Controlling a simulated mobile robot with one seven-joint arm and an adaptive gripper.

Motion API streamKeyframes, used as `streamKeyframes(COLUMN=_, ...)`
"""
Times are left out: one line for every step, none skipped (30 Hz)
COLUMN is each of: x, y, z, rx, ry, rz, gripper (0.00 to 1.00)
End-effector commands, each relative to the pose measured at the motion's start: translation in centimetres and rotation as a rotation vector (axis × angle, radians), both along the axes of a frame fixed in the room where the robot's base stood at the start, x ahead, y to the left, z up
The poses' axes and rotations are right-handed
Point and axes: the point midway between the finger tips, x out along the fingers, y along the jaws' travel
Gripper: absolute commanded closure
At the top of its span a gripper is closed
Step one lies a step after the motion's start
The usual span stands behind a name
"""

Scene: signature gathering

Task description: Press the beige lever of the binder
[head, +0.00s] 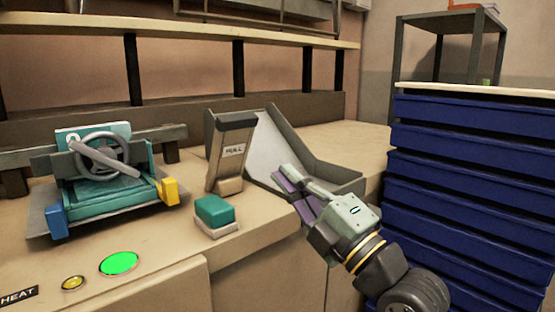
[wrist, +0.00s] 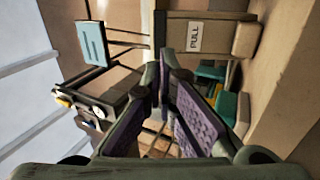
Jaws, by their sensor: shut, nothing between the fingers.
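The beige lever (head: 230,170), marked PULL and with a dark top edge, stands upright, leaning slightly, at the left side of a grey metal tray (head: 290,135) on the counter. It also shows in the wrist view as a beige panel (wrist: 225,28) lying sideways at the upper right. My gripper (head: 284,177) is shut and empty, its purple finger pads together, over the tray's front part to the right of the lever. In the head view there is a gap between fingers and lever. In the wrist view the fingertips (wrist: 168,62) appear just below the lever panel.
A teal press with a grey wheel (head: 105,155) stands at left, with blue and yellow blocks at its front. A teal-topped block (head: 214,210) sits in front of the lever. A green button (head: 119,263) and yellow button (head: 73,283) are nearer. Blue drawers (head: 470,165) stand at right.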

Motion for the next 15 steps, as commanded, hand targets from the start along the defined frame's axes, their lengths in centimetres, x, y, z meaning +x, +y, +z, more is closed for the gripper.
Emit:
streamKeyframes(x=0.6, y=0.6, z=0.8, rx=0.0, ry=0.0, rz=0.003, gripper=1.0)
streamKeyframes(x=1.0, y=1.0, z=1.1, rx=-0.001, ry=0.001, rz=0.005, gripper=1.0)
streamKeyframes(x=1.6, y=1.4, z=1.5, rx=0.0, ry=0.001, rz=0.004, gripper=1.0)
streamKeyframes(x=2.1, y=1.8, z=1.8, rx=-0.001, ry=0.001, rz=0.005, gripper=1.0)
streamKeyframes(x=2.6, y=2.1, z=2.1, rx=0.0, ry=0.001, rz=0.006, gripper=1.0)
streamKeyframes(x=3.3, y=2.6, z=2.5, rx=0.001, ry=0.002, rz=0.006, gripper=1.0)
streamKeyframes(x=3.8, y=3.0, z=2.8, rx=0.0, ry=0.001, rz=0.006, gripper=1.0)
streamKeyframes(x=4.2, y=3.3, z=3.0, rx=0.0, ry=0.001, rz=0.006, gripper=1.0)
streamKeyframes(x=4.9, y=3.7, z=3.4, rx=0.0, ry=0.001, rz=0.004, gripper=1.0)
streamKeyframes(x=5.3, y=4.1, z=3.6, rx=0.0, ry=0.001, rz=0.005, gripper=1.0)
streamKeyframes(x=5.8, y=4.4, z=3.9, rx=0.0, ry=0.001, rz=0.005, gripper=1.0)
streamKeyframes(x=6.3, y=4.8, z=4.1, rx=0.0, ry=0.001, rz=0.005, gripper=1.0)
streamKeyframes(x=6.7, y=5.1, z=4.4, rx=0.001, ry=0.002, rz=0.005, gripper=1.0)
streamKeyframes(x=7.1, y=5.3, z=4.6, rx=0.001, ry=0.002, rz=0.004, gripper=1.0)
streamKeyframes(x=7.5, y=5.6, z=4.8, rx=0.0, ry=0.001, rz=0.003, gripper=1.0)
